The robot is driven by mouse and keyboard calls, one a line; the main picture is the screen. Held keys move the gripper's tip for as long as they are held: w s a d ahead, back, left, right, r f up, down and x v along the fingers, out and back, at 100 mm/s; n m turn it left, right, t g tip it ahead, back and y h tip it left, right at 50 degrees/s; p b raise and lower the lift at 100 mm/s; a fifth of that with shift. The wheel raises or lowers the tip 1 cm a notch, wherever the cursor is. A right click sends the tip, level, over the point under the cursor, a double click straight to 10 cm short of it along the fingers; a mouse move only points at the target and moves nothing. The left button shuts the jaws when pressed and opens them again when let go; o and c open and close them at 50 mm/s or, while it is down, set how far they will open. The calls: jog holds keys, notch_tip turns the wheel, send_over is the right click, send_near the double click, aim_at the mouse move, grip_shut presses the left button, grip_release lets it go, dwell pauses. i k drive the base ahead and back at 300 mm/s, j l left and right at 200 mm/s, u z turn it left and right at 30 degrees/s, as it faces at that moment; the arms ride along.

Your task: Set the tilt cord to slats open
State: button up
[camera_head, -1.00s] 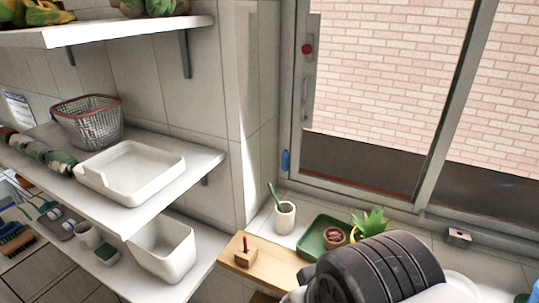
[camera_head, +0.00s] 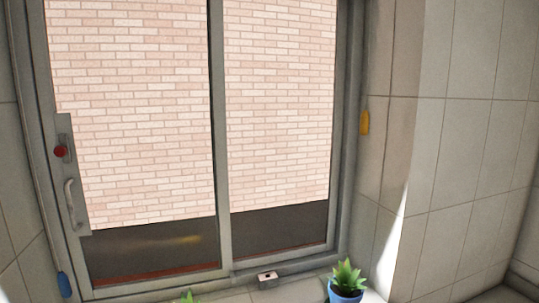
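No blind slats show across the window (camera_head: 218,150); brick wall shows through the glass. I cannot make out a tilt cord for certain. A yellow piece (camera_head: 364,122) hangs at the right side of the window frame, about mid-height. A blue piece (camera_head: 65,284) is at the lower left of the frame. No cord line can be made out at either piece. My gripper is not in view.
A plate with a red knob (camera_head: 61,152) and a handle (camera_head: 74,202) is on the window's left frame. A small box (camera_head: 268,280) and a potted plant (camera_head: 346,281) stand at the sill. Tiled wall (camera_head: 465,140) fills the right.

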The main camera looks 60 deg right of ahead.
aim_at(365, 120)
jog(key=z, duration=2.75)
